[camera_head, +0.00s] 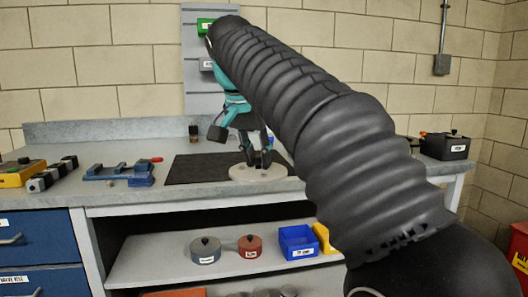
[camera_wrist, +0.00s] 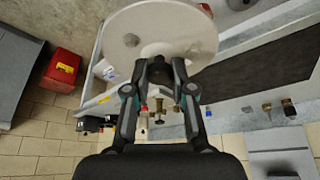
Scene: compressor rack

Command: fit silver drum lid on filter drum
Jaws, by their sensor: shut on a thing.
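A pale round disc with a dark knob, which I take as the silver drum lid (camera_head: 258,174), is at my gripper (camera_head: 257,155) in front of the workbench mat. In the wrist view the lid (camera_wrist: 185,28) fills the top middle, and the fingers of my gripper (camera_wrist: 161,70) are shut on its knob. The lid looks level in the head view. I cannot tell how far it is above the bench. I cannot make out the filter drum in either view.
The workbench (camera_head: 115,196) carries a dark mat (camera_head: 195,167), a blue vise (camera_head: 120,173) and a black box (camera_head: 445,146). Grey (camera_head: 205,251) and red (camera_head: 249,247) knobbed pots and a blue bin (camera_head: 298,242) stand on the shelf below. A red container (camera_head: 518,252) stands at right.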

